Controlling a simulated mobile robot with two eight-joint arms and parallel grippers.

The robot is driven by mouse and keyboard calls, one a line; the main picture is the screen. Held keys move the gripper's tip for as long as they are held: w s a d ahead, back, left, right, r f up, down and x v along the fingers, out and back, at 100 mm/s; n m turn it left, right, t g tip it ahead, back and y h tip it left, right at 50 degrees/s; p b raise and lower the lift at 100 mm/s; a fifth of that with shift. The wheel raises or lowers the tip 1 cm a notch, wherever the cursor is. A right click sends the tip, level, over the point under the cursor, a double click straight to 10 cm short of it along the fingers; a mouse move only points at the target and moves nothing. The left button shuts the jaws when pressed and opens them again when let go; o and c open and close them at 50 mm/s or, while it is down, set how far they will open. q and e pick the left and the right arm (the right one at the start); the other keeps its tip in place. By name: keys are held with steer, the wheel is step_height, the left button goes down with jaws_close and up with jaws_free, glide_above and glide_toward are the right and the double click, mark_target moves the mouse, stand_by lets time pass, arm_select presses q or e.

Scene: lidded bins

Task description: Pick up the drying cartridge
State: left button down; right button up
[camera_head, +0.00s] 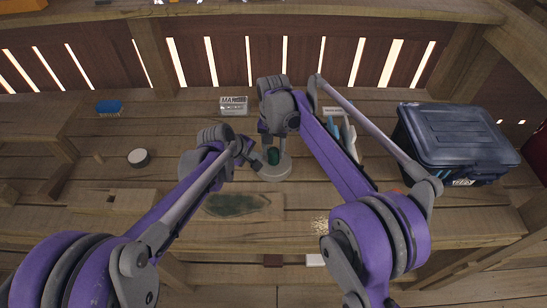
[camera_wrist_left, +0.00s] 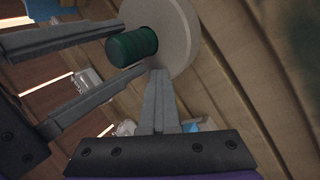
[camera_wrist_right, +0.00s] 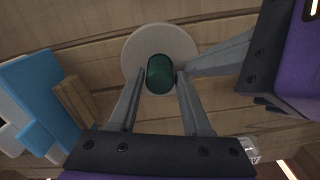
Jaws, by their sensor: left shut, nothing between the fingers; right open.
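The drying cartridge appears to be the short green ribbed cylinder (camera_head: 272,156). It sits on a pale round disc (camera_head: 273,173) on the wooden bench. In the right wrist view the cylinder (camera_wrist_right: 160,74) lies between the spread fingertips of my open right gripper (camera_wrist_right: 158,76); contact cannot be told. The left wrist view also shows the cylinder (camera_wrist_left: 132,45) between the right gripper's fingers. My left gripper (camera_wrist_left: 160,74) is shut and empty, its tips close beside the cylinder and the disc (camera_wrist_left: 180,35). In the head view my arms partly hide this area.
A dark lidded bin (camera_head: 455,140) stands at the right. A blue round item (camera_head: 108,107), a small round canister (camera_head: 138,158) and a labelled box (camera_head: 233,105) stand on the bench. Blue and white items (camera_wrist_right: 40,95) lie near the right gripper. A dark green patch (camera_head: 235,204) lies at the front.

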steer(key=shift+f, duration=0.7)
jaws_close()
steer(key=shift+r, duration=0.1)
step_height(320, 180, up, 10)
steer(key=shift+c, duration=0.8)
jaws_free()
jaws_close()
step_height(320, 180, up, 6)
glide_above(274, 150)
steer(key=shift+s+r, duration=0.1)
steer(key=shift+r, duration=0.1)
